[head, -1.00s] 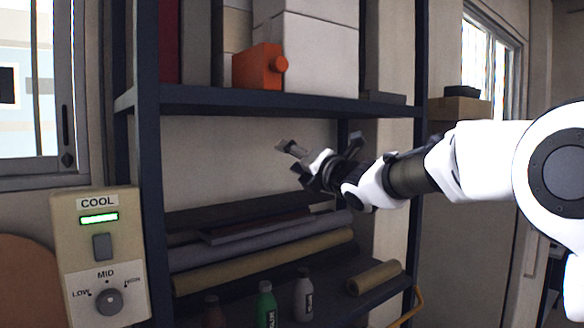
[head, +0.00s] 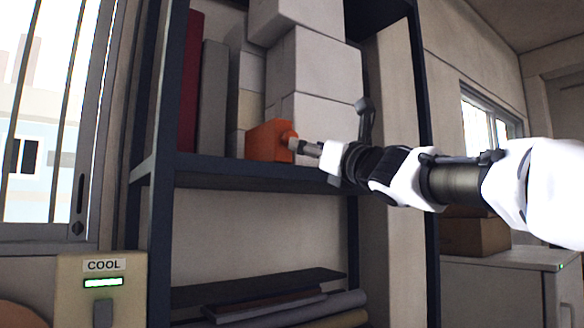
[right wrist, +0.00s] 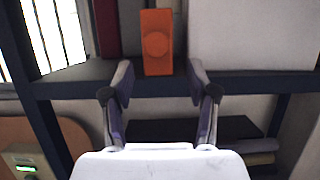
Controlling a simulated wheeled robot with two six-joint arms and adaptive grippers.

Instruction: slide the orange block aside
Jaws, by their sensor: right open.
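The orange block (head: 264,143) stands on the dark upper shelf (head: 225,175), in front of stacked white boxes. It has a round orange knob on one face. In the right wrist view the block (right wrist: 157,56) is upright, with its knob facing me. My right gripper (head: 333,126) is open and empty in front of the shelf. In the head view one fingertip overlaps the knob's side; I cannot tell whether it touches. In the right wrist view the two fingers of the gripper (right wrist: 159,72) flank the block's lower part in the picture. My left gripper is not in view.
White boxes (head: 312,65) are stacked behind and right of the block. A grey upright piece (head: 211,95) and a red one (head: 189,80) stand to its left. A dark shelf post (head: 158,120) is farther left. Rolled fabric (head: 290,310) lies on the lower shelf.

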